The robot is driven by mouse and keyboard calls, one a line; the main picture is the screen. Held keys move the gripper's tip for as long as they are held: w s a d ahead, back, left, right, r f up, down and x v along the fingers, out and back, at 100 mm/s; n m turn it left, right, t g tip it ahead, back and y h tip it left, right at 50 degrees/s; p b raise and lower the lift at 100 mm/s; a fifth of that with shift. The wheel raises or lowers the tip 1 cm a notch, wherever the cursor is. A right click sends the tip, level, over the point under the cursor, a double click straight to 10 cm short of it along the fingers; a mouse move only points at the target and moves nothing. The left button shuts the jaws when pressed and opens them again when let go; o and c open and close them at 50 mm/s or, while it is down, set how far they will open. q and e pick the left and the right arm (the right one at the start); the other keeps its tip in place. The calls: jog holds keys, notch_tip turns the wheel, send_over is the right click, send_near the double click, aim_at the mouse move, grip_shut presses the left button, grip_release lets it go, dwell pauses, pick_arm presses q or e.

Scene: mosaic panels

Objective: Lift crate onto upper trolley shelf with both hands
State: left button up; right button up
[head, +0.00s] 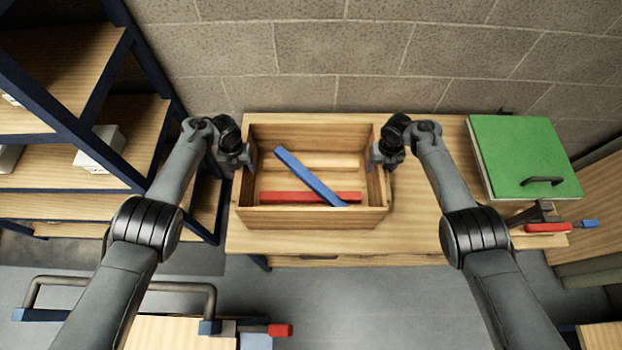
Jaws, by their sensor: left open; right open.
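An open wooden crate (310,217) stands upright on the wooden workbench (430,215). A blue bar (310,177), a red bar (295,197) and a pale wooden bar (325,162) lie in it, the blue one slanting across the red. My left gripper (248,160) is open at the crate's left wall. My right gripper (375,160) is open at its right wall. I cannot tell whether the fingers touch the walls. What looks like the trolley, with a tubular handle (120,284) and a wooden upper shelf (175,333), is partly cut off at the bottom left.
A blue-framed rack (75,125) with wooden shelves stands close to the bench's left. A green-lidded box (525,155) and a red-handled clamp (548,228) are at the bench's right. A block wall (370,50) is behind. Grey floor (350,305) is clear in front.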

pick_arm(q)
jog(key=shift+c, duration=0.2)
pick_arm(e)
jog(key=shift+c, duration=0.2)
pick_arm(q)
grip_shut()
pick_arm(e)
grip_shut()
dwell(0.8)
pick_arm(q)
jog(key=shift+w+r, duration=0.15)
pick_arm(e)
jog(key=shift+w+r, duration=0.15)
